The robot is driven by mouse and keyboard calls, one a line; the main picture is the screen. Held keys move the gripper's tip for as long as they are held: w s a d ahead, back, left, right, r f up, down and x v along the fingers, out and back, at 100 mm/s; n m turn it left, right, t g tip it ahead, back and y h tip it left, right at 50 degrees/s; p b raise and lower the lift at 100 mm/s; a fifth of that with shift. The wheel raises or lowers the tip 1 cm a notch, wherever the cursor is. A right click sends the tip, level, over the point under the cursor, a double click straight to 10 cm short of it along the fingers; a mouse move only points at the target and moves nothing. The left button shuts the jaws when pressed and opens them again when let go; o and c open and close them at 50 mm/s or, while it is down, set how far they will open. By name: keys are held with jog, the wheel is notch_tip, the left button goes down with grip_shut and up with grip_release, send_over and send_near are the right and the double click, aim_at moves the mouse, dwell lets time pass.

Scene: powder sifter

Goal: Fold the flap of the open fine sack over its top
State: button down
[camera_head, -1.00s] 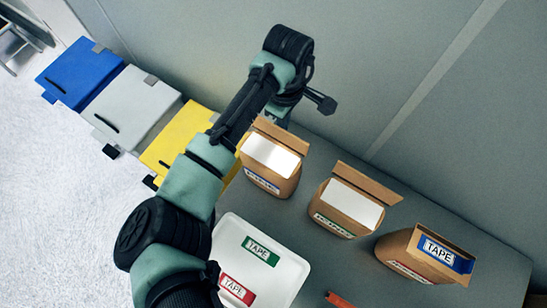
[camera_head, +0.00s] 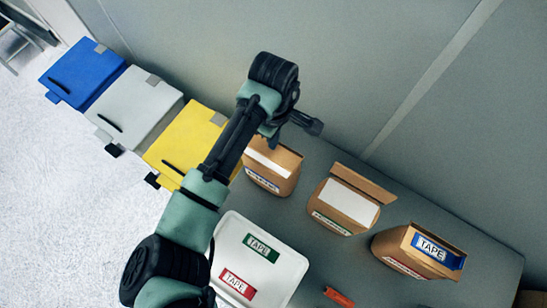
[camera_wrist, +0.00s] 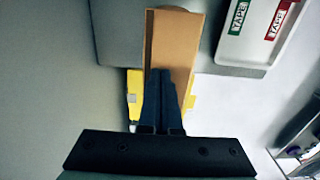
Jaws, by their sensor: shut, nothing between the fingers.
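The leftmost brown sack (camera_head: 272,181) has a blue label too small to read. Part of its white top (camera_head: 266,158) shows, and its brown flap (camera_head: 289,154) is at the wall side, partly hidden by my arm. I take it for the fine sack, but cannot read this. In the wrist view, a broad brown panel of a sack (camera_wrist: 178,38) lies just beyond my fingers. My gripper (camera_wrist: 163,73) is shut and empty, its fingertips overlapping the panel's near end in the picture. I cannot tell whether they touch.
A middle sack (camera_head: 345,202) has a raised flap and white top. The right sack (camera_head: 410,250) carries blue tape on its folded top. A white tray (camera_head: 228,235) holds green and red tape pieces. Yellow (camera_head: 188,135), grey and blue bins stand left. The wall rises close behind.

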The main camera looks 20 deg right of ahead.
jog(key=shift+s+a+p, duration=0.6)
jog(key=shift+s+a, duration=0.15)
jog(key=shift+a, duration=0.2)
jog(key=shift+w+d+r+p, duration=0.3)
jog(key=shift+d+r+p, duration=0.1)
jog(key=shift+r+p, duration=0.4)
jog(key=shift+w+d+r+p, duration=0.3)
jog(key=shift+d+r+p, duration=0.1)
jog(key=shift+r+p, duration=0.35)
jog(key=shift+f, duration=0.1)
jog(key=shift+f+b, duration=1.45)
jog(key=shift+f, duration=0.95)
notch_tip(320, 180, up, 9)
jog(key=p, duration=1)
